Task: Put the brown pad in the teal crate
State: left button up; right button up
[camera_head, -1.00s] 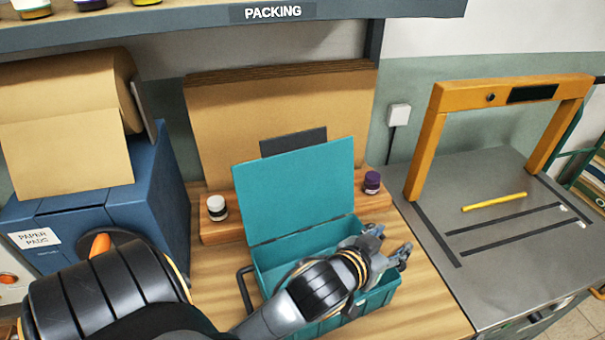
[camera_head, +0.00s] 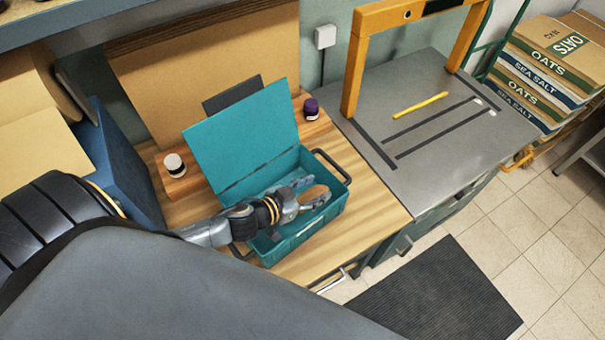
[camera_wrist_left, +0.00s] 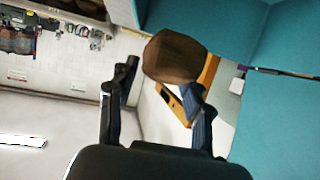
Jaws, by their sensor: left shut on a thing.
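The teal crate (camera_head: 304,234) stands on the wooden bench with its lid (camera_head: 245,138) open and tilted back. My left gripper (camera_head: 312,187) reaches in from the left over the crate's opening. It is shut on the brown pad (camera_head: 316,193), a small rounded piece at its fingertips. In the left wrist view the pad (camera_wrist_left: 175,57) shows by the fingertips, with the teal lid beyond. I cannot tell how far the pad is above the crate's floor. My right gripper is not in view.
A white-capped jar (camera_head: 174,165) and a purple-capped jar (camera_head: 311,109) stand on a wooden ledge behind the crate. A grey table (camera_head: 440,145) with an orange frame (camera_head: 357,62) and a yellow stick (camera_head: 420,104) is to the right. The bench front is bare.

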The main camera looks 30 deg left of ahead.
aim_at(307, 185)
pick_arm(q)
jog(key=shift+w+a+f, duration=0.3)
jog(key=shift+w+a, duration=0.15)
jog(key=shift+w, duration=0.15)
jog(key=shift+w+a+f, duration=0.3)
jog(key=shift+w+a, duration=0.15)
jog(key=shift+w, duration=0.1)
jog(key=w+a+f+b, duration=0.1)
jog(key=f+b, duration=0.2)
jog(key=w+a+f+b, duration=0.1)
jog(key=f+b, duration=0.2)
jog(key=w+a+f+b, duration=0.1)
jog(key=f+b, duration=0.1)
jog(key=f, duration=0.1)
jog(key=shift+w+a+b, duration=0.1)
jog(key=shift+w+b, duration=0.25)
jog(key=shift+b, duration=0.05)
jog(key=shift+f, duration=0.1)
jog(key=shift+f+b, duration=0.5)
jog(key=shift+f, duration=0.05)
jog(key=o, duration=0.9)
jog(key=shift+o, duration=0.2)
